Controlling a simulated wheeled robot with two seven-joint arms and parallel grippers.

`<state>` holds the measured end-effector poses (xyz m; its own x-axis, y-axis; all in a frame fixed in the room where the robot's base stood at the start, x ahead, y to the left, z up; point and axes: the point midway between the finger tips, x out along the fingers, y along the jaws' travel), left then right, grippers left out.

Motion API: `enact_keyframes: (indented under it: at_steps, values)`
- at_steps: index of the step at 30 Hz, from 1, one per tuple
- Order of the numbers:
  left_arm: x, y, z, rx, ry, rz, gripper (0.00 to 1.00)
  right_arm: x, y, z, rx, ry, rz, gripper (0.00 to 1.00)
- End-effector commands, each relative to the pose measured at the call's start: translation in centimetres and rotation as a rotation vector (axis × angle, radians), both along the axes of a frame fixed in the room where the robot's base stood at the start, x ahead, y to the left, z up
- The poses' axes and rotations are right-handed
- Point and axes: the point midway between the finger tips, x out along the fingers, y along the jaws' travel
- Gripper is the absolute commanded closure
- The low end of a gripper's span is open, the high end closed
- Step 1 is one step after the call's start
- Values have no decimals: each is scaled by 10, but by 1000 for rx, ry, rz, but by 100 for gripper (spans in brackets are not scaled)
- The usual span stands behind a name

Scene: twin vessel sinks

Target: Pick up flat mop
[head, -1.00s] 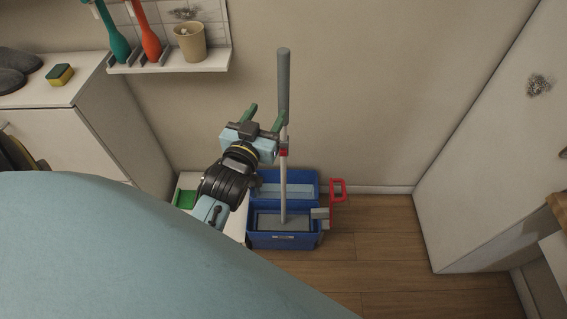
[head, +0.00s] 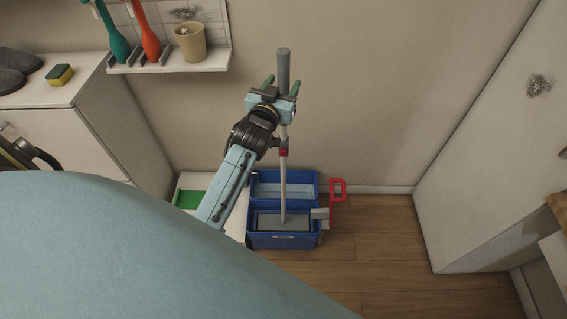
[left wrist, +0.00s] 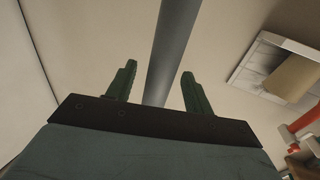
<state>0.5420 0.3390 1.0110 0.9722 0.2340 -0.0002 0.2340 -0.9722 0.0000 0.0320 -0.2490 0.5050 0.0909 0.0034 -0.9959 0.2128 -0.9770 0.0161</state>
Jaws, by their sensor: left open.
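The flat mop (head: 283,70) stands upright, its grey grip at the top, a red collar on the pole and its flat grey head in the front part of a blue bucket (head: 284,241). My left gripper (head: 282,84) is open at the height of the grey grip, with one green finger on each side of it in the picture. In the left wrist view the mop's grey handle (left wrist: 174,50) runs between the two open fingers (left wrist: 158,82), with a gap on both sides. My right gripper is not in view.
A red wringer handle (head: 338,188) sticks out at the bucket's right. A wall shelf (head: 170,64) with brushes and a beige cup (head: 190,42) is at upper left. A white cabinet (head: 75,120) stands at left. The wooden floor (head: 380,245) right of the bucket is clear.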

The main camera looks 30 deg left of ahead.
Motion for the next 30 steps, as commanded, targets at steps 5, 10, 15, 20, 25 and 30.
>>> enact_keyframes:
  at_steps: [5,10,15,20,25,30]
  values:
    - [11,3,0,1,0,0,48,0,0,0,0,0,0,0]
    - [11,3,0,0,0,0,48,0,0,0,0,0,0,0]
    - [11,2,0,0,0,0,68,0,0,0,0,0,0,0]
    - [11,2,0,0,0,0,89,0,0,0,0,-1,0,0]
    - [11,2,0,0,0,0,100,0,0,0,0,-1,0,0]
    - [11,2,3,1,-7,-1,100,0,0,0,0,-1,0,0]
